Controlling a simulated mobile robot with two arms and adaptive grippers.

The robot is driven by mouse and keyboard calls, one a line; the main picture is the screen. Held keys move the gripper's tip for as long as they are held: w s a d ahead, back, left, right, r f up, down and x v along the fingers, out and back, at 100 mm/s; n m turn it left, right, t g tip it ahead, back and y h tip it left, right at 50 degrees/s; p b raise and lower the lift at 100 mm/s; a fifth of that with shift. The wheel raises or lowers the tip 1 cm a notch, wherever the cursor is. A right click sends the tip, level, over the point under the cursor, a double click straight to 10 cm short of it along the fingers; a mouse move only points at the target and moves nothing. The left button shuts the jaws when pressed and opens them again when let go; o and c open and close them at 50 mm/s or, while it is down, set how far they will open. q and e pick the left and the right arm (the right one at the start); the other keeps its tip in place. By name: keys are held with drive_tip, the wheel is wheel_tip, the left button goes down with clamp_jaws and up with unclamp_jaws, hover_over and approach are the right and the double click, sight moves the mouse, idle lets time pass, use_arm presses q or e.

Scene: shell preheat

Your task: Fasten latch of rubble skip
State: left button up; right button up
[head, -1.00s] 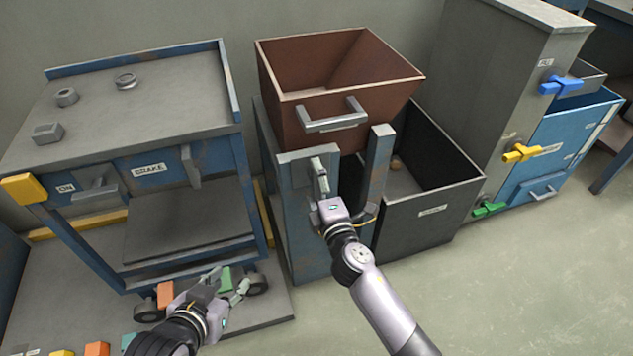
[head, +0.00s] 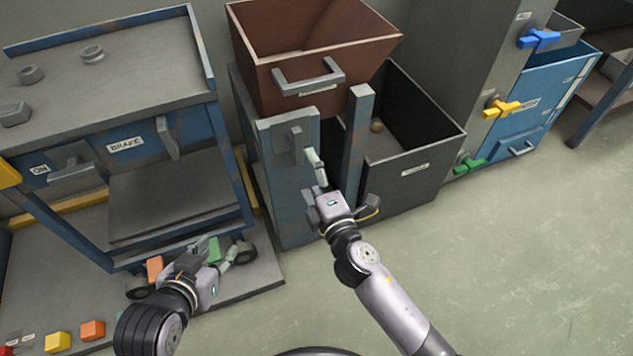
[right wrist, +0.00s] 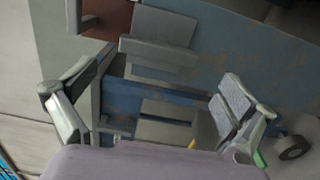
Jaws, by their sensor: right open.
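The rubble skip is a brown open-topped hopper (head: 318,88) with a grey bar handle (head: 308,78), seated on a blue stand (head: 288,195). A small grey latch piece (head: 296,143) stands upright on the stand's front post, below the skip. My right gripper (head: 336,182) is open and empty, just below and right of the latch, apart from it. In the right wrist view its spread fingers (right wrist: 150,112) frame the blue stand, and a grey block (right wrist: 158,50), probably the latch, lies beyond them.
A blue workbench (head: 200,130) with a BRAKE label stands left, over a low grey platform with coloured blocks. A dark bin (head: 415,180) stands right of the skip. A cabinet with blue, yellow and green handles is farther right. The floor at front right is clear.

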drive_tip(key=v, duration=0.3)
drive_tip(key=shift+s+d, duration=0.1)
drive_tip(key=shift+s, duration=0.15)
